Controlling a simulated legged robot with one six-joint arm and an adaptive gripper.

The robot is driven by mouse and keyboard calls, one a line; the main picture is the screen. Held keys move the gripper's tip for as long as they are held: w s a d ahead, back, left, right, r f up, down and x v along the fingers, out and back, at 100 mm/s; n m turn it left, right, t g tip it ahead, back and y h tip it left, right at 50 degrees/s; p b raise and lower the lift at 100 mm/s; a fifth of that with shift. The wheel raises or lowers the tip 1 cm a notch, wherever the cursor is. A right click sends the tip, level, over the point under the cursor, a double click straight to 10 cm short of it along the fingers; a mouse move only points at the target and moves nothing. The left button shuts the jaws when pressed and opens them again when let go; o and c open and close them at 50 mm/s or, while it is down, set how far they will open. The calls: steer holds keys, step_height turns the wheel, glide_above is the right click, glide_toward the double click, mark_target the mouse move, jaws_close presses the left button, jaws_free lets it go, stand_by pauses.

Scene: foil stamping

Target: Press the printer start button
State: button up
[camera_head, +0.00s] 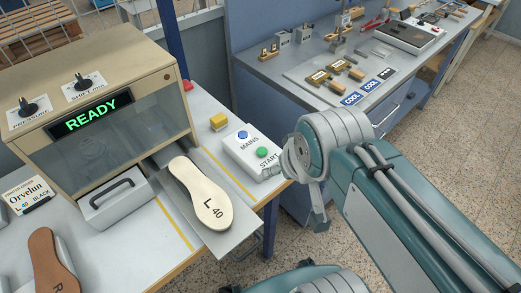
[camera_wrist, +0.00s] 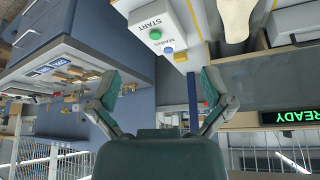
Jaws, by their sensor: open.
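The start button (camera_head: 262,152) is a green round button on a white control box (camera_head: 241,142), labelled START, at the right end of the printer bench. A blue button (camera_head: 242,134) labelled MAINS sits beside it. In the upside-down wrist view the green start button (camera_wrist: 155,34) and the blue button (camera_wrist: 168,49) show on the box beyond my fingers. My gripper (camera_wrist: 158,85) is open and empty, with its teal-padded fingers wide apart. It looks apart from the buttons.
The printer (camera_head: 110,100) shows a green READY display (camera_head: 91,113). A cream insole (camera_head: 201,194) marked L 40 lies on its plate. A yellow block (camera_head: 219,122) stands behind the box. A blue-sided workbench (camera_head: 268,86) with tools is at the back. Floor is open at right.

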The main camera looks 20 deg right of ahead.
steer(key=shift+c, duration=0.3)
steer(key=c, duration=0.5)
steer(key=shift+w+r, duration=0.1)
steer(key=shift+w, duration=0.15)
steer(key=c, duration=0.5)
steer(key=shift+w+r+m, duration=0.2)
steer(key=shift+w+m, duration=0.3)
steer(key=shift+m, duration=0.1)
jaws_close()
steer(key=w+f+m+g, duration=0.1)
steer(key=w+m+g, duration=0.1)
steer(key=w+m, duration=0.4)
steer(key=w+d+f+m+g, duration=0.1)
steer(key=w+m+g, duration=0.2)
steer(key=w+m, duration=0.3)
steer(key=shift+w+d+f, duration=0.25)
steer(key=shift+w+d, duration=0.05)
steer(key=shift+w, duration=2.35)
